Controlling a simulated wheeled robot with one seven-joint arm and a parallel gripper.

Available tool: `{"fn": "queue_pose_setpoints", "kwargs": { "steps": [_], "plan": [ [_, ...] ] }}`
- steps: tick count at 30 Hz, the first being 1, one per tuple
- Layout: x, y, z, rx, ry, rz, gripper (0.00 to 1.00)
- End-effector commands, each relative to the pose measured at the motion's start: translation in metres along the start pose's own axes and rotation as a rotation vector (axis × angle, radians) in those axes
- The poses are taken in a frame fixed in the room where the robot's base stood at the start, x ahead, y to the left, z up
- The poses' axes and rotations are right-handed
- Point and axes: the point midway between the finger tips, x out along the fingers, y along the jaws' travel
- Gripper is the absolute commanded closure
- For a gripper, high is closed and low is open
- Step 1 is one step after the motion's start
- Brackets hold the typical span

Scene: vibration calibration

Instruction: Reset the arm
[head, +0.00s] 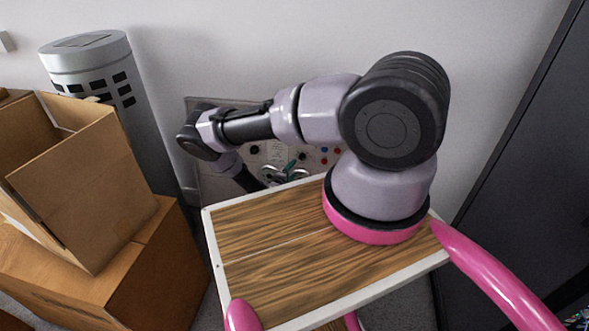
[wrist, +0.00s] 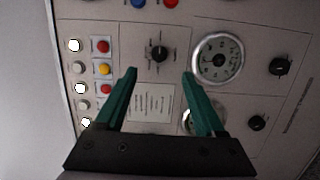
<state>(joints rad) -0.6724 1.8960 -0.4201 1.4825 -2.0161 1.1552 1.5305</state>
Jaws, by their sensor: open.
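My arm reaches from the right toward a grey control panel (head: 212,185), which stands low against the wall and is partly hidden behind the arm. In the wrist view my gripper (wrist: 160,73) is open, its two green fingers apart with nothing between them. The panel fills most of the wrist view (wrist: 275,120). A black rotary knob (wrist: 158,53) shows between and above the fingertips. A round dial gauge (wrist: 217,59) is just right of the right fingertip. A second gauge is partly hidden by the right finger. I cannot tell whether the fingers touch the panel.
In the wrist view, red, yellow and white buttons (wrist: 103,69) line the panel's left side, with more black knobs (wrist: 281,66) at right. In the head view, an open cardboard box (head: 90,190) and a grey cylindrical unit (head: 145,130) stand left; a dark cabinet (head: 520,170) stands right.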

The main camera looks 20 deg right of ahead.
Motion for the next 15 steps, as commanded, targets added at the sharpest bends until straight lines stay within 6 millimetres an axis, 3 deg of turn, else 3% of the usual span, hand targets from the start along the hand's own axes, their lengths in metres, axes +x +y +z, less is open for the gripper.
{"fn": "queue_pose_setpoints", "kwargs": {
  "steps": [11,15],
  "plan": [
    [0.000,0.000,0.000,0.000,-0.001,0.000,0.29],
    [0.001,0.013,-0.004,0.020,-0.027,0.002,0.29]
  ]
}}
